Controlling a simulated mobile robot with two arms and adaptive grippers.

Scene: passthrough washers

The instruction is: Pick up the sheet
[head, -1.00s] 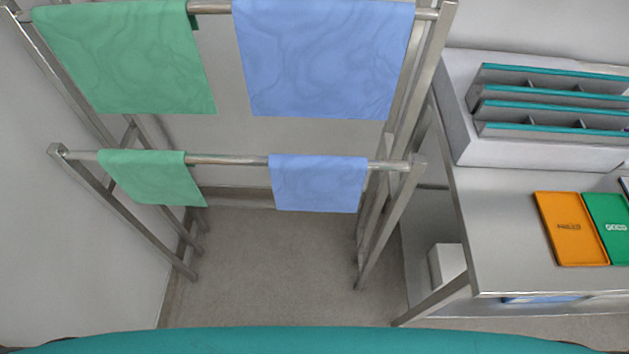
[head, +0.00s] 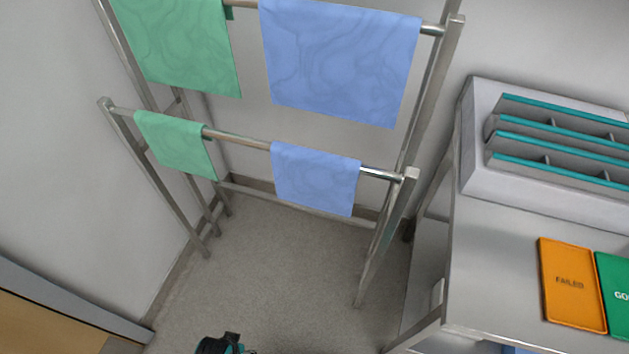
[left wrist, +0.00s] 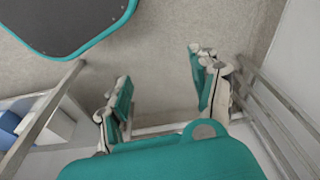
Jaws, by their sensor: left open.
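Four-sided cloth sheets hang on a metal rack in the head view. A large green sheet (head: 180,45) and a large blue sheet (head: 340,62) hang from the upper bar. A small green sheet (head: 177,145) and a small blue sheet (head: 315,178) hang from the lower bar. I cannot tell which sheet the task means. My left gripper (left wrist: 163,95) is open and empty in the left wrist view, with bare floor showing between its fingers. A dark and teal part of my arm shows at the bottom of the head view. My right gripper is not in view.
The rack's metal posts (head: 387,238) stand on grey floor (head: 270,265), which is clear in front. A metal table (head: 490,250) at right holds a divided organizer (head: 475,175), an orange tray (head: 570,284) marked FAILED and a green tray (head: 615,275). Walls close in behind and left.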

